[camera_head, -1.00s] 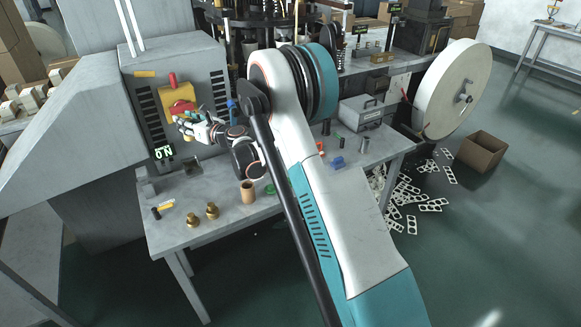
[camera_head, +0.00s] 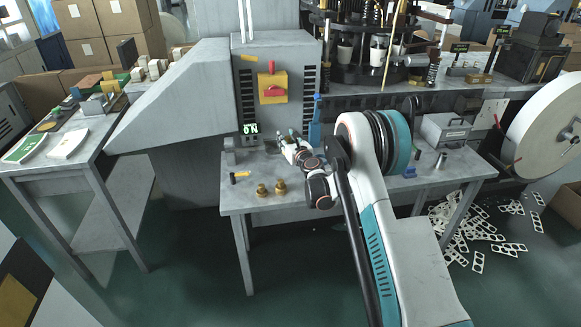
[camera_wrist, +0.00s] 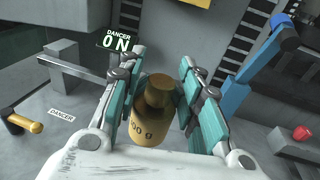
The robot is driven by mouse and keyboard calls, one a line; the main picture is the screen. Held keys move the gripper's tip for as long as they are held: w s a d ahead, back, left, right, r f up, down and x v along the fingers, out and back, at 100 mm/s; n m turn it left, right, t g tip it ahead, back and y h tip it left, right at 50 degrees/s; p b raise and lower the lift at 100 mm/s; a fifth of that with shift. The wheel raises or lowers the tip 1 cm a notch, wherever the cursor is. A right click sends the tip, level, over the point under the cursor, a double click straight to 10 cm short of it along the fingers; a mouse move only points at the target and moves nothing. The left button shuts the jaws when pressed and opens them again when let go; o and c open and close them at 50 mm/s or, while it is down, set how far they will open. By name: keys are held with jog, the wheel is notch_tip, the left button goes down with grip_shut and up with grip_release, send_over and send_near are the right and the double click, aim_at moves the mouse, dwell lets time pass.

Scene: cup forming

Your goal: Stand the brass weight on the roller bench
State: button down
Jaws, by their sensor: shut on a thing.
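My gripper (camera_wrist: 158,97) is shut on a brass weight (camera_wrist: 152,128), a knobbed cylinder with dark gram lettering. In the head view my gripper (camera_head: 290,146) is above the back of the grey bench (camera_head: 235,205), in front of the grey cabinet. The held weight cannot be made out there. Two other brass weights, one on the left (camera_head: 261,190) and one on the right (camera_head: 280,188), stand upright near the bench's front edge. Whether the held weight touches a surface cannot be told. I cannot tell which surface is the roller bench.
The cabinet carries a red-and-yellow switch (camera_head: 272,87) and a lit "ON" sign (camera_head: 250,128). A metal bar (camera_wrist: 75,70) and a blue upright (camera_wrist: 240,92) flank my gripper. A yellow-handled tool (camera_head: 241,175) lies at the bench's left. Another table (camera_head: 95,165) stands far left.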

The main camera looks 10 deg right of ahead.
notch_tip(320, 180, down, 12)
jog(key=b, duration=0.3)
jog(key=shift+r+b, duration=0.2)
jog(key=shift+b, duration=0.1)
jog(key=shift+f, duration=0.1)
jog(key=c, duration=1.3)
grip_release()
